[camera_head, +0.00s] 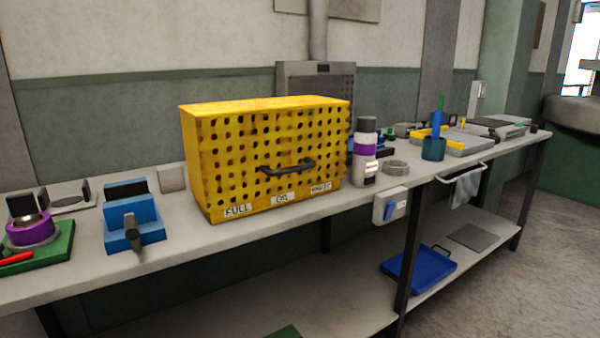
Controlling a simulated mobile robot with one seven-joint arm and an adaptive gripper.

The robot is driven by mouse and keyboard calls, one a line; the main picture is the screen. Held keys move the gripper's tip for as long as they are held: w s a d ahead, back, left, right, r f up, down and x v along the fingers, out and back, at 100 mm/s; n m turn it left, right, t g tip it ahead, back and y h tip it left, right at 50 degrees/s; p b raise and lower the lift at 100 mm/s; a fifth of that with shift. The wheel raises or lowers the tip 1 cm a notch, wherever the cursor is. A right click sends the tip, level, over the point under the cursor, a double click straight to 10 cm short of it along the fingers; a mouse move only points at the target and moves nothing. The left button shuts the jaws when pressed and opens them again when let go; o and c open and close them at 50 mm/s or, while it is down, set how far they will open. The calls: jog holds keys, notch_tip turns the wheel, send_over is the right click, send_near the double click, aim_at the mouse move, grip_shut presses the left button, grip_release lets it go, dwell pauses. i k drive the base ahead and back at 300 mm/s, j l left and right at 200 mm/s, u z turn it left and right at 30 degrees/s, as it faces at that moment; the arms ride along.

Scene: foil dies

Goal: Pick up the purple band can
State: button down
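The purple band can (365,151) stands upright on the workbench, just right of the large yellow perforated box. It is a light grey cylinder with a dark grey top and a purple band around its middle. A small pale label shows low on its right side. A grey ring (395,168) lies on the bench close to its right. My gripper is not in view.
The yellow box (230,165) with a dark handle closely borders the can's left. A teal cup (433,149) with upright tools stands farther right. A blue vise (133,215) and a purple ring (31,229) on a green base are at left. The bench's front edge (340,212) is clear.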

aim_at(365, 162)
jog(key=i+l+u, duration=0.25)
jog(key=u, duration=0.15)
jog(key=i+l+u, duration=0.2)
jog(key=l+u, duration=0.2)
jog(key=i+l+u, duration=0.1)
jog(key=l, duration=0.3)
jog(key=i+l, duration=0.15)
jog(key=l, duration=0.25)
jog(key=i+l+u, duration=0.15)
jog(key=l, duration=0.25)
